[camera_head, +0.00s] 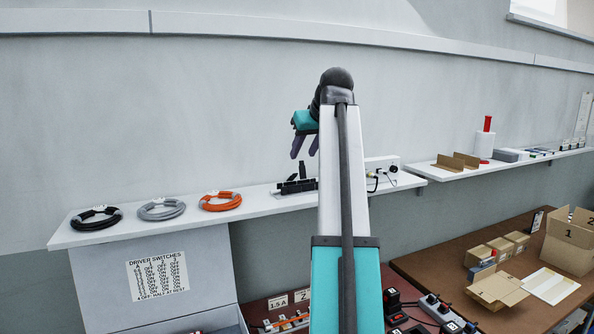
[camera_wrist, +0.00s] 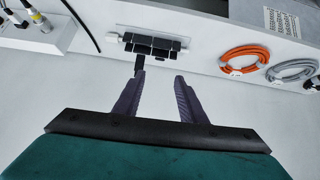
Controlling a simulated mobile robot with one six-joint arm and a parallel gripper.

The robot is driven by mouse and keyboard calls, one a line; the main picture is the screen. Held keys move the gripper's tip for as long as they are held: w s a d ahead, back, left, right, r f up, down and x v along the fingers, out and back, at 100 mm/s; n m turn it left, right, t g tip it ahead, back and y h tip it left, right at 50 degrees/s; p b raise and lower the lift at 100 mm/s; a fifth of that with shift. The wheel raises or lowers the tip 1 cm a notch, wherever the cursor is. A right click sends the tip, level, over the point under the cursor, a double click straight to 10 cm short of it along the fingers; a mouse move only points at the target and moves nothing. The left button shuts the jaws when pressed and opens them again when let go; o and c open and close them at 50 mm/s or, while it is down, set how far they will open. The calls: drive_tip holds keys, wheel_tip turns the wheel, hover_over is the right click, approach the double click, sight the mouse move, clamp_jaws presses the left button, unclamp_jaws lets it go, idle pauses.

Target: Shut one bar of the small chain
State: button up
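The small chain (camera_head: 296,186) is a row of black bars on the white wall shelf, partly hidden behind my arm. One bar (camera_head: 302,170) stands up above the rest, which look flat. The wrist view shows the chain (camera_wrist: 153,46), seen upside down, with the raised bar (camera_wrist: 138,65) sticking out toward my gripper. My gripper (camera_head: 305,150) hangs above the chain with its fingers apart and nothing between them. In the wrist view, my gripper (camera_wrist: 159,74) has its left fingertip close to the raised bar's end; I cannot tell whether they touch.
Black (camera_head: 96,217), grey (camera_head: 161,209) and orange (camera_head: 220,201) cable coils lie left along the shelf (camera_head: 250,205). A white box with plugged cables (camera_head: 382,165) stands just right of the chain. The wall is behind. Cardboard boxes (camera_head: 570,240) stand on the brown table at right.

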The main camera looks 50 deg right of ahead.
sight(296, 174)
drive_tip(key=s+p, duration=0.1)
drive_tip(key=p, duration=0.3)
drive_tip(key=s+p, duration=0.1)
drive_tip(key=p, duration=0.4)
drive_tip(key=shift+a+t, duration=0.2)
drive_tip(key=shift+t, duration=0.1)
drive_tip(key=shift+w+f, duration=0.1)
drive_tip(key=shift+p+x, duration=2.65)
drive_tip(key=shift+x, duration=4.1)
drive_tip(key=shift+d, duration=0.1)
drive_tip(key=shift+c, duration=0.3)
clamp_jaws()
